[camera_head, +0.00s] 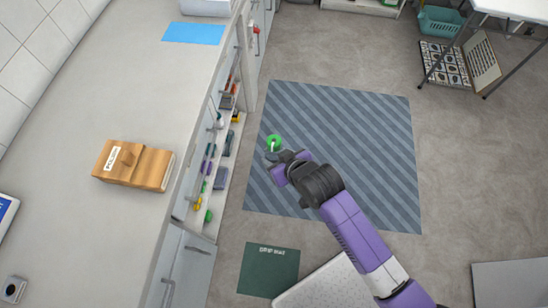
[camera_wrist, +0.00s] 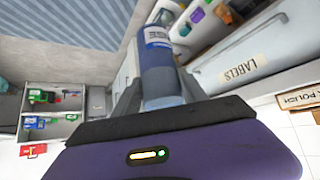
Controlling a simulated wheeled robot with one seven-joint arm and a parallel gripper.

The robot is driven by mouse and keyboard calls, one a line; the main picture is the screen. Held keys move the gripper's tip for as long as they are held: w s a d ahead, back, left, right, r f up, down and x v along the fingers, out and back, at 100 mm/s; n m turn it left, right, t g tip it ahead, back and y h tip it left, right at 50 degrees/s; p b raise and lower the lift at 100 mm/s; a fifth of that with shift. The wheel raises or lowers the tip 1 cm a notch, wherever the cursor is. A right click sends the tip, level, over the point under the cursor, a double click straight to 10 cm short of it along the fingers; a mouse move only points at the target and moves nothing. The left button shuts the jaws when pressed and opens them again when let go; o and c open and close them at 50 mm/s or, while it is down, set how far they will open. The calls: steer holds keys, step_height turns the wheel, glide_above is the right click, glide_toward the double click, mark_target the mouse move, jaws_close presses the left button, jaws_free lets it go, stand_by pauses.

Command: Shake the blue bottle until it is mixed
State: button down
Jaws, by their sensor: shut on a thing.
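My gripper (camera_head: 275,158) is shut on a blue bottle (camera_wrist: 162,82), seen between its two fingers in the wrist view. In the head view my gripper is above the left part of the striped mat. A round green thing with a white piece (camera_head: 274,142) shows just beyond the fingertips; I cannot tell whether it is part of the bottle. The bottle's near end is hidden by my gripper, and its contents cannot be made out.
The striped blue-grey mat (camera_head: 370,150) lies on the floor. A long counter (camera_head: 110,90) with a wooden box (camera_head: 135,165) runs along the left, with open shelves of small items below. A dark green mat (camera_head: 268,270) lies at the front.

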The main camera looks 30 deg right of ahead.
mark_target(277, 151)
step_height(277, 151, up, 5)
steer(key=shift+f+p, duration=0.1)
steer(key=shift+p, duration=0.3)
step_height(277, 151, down, 7)
steer(key=b, duration=0.4)
steer(key=shift+f, duration=0.15)
stand_by(0.6)
